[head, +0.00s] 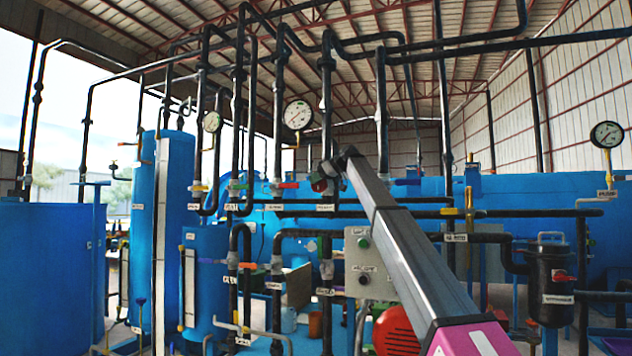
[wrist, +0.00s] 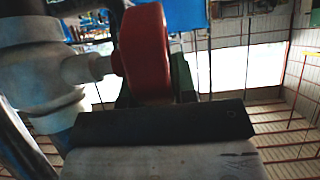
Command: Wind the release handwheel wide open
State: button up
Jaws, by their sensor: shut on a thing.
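The release handwheel is a red wheel (wrist: 146,52) seen close up and edge-on in the wrist view, on a pale stem from a grey-white valve body (wrist: 42,60). My gripper (wrist: 155,90) is shut on the handwheel; dark finger parts show on both sides of its rim, and the fingertips are partly hidden behind it. In the head view the red handwheel (head: 319,183) is small, on a vertical dark pipe near the middle, with my gripper (head: 328,172) right at it. How far the wheel is turned cannot be told.
Dark vertical pipes crowd around the valve. Other red and green handles sit nearby, including a red lever (head: 288,185). A round gauge (head: 298,115) hangs up and left. A grey control box (head: 368,263) stands below, and a black canister (head: 551,285) at right.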

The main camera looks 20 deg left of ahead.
jog(key=o, duration=0.9)
jog(key=v, duration=1)
jog(key=shift+d+r, duration=0.3)
